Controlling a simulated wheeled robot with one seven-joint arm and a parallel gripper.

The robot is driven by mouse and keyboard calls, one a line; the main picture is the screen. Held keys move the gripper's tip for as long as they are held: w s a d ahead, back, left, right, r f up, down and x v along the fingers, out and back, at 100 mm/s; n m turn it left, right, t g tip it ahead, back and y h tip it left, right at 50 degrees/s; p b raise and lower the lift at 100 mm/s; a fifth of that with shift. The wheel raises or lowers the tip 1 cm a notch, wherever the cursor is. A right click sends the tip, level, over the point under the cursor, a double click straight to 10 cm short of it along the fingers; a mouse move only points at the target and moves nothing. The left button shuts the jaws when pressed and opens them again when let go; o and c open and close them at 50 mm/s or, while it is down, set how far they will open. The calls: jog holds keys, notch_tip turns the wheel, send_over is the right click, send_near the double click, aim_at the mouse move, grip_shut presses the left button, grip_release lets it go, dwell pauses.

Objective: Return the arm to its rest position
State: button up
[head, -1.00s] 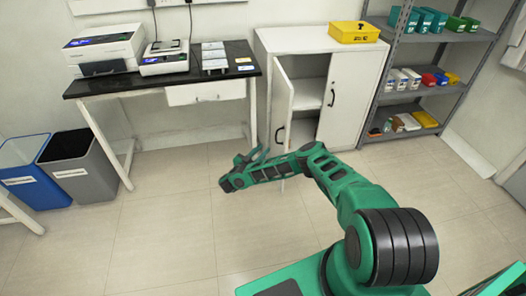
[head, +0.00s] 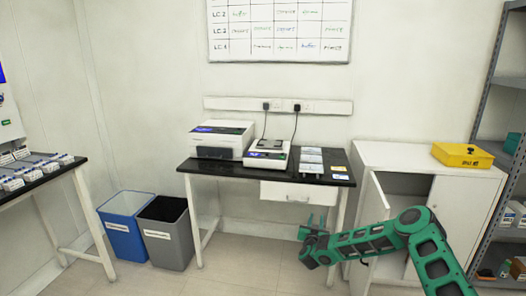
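My green arm (head: 375,238) reaches in from the lower right in the head view. My gripper (head: 308,228) is at its left end, in front of the right part of the black-topped table and below its top. Its teal fingers point up and look spread apart. I see nothing between them. The arm passes in front of the white cabinet (head: 440,165), whose left door (head: 376,215) stands open.
The black-topped table (head: 225,168) bears a white printer-like device (head: 218,140), a smaller device (head: 267,155) and small boxes. A blue bin (head: 124,228) and a grey bin (head: 166,235) stand left. A yellow box (head: 462,154) sits on the cabinet. A metal shelf (head: 490,90) is at right.

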notch_tip(320, 180, up, 10)
jog(key=s+a+n+g+y, duration=0.3)
jog(key=n+y, duration=0.4)
jog(key=s+d+r+m+g+h, duration=0.1)
jog(key=s+d+r+g, duration=0.2)
jog(key=s+d+r, duration=0.5)
jog(key=s+d+r+m+g+h, duration=0.15)
jog(key=s+d, duration=0.25)
jog(key=s, duration=0.7)
jog(key=s+d+r+g+h, duration=0.2)
jog(key=s+d+r+g, duration=0.25)
jog(key=s+d, duration=0.4)
jog(key=s+a+r+m+g+y, duration=0.1)
jog(key=s+r+m+g, duration=0.1)
jog(key=s, duration=1.7)
jog(key=s+r+m+g+y, duration=0.2)
jog(key=s+m, duration=0.3)
jog(key=s, duration=1.5)
jog(key=shift+s+a+r+g, duration=0.15)
jog(key=shift+a+r+g, duration=0.25)
jog(key=shift+r, duration=0.05)
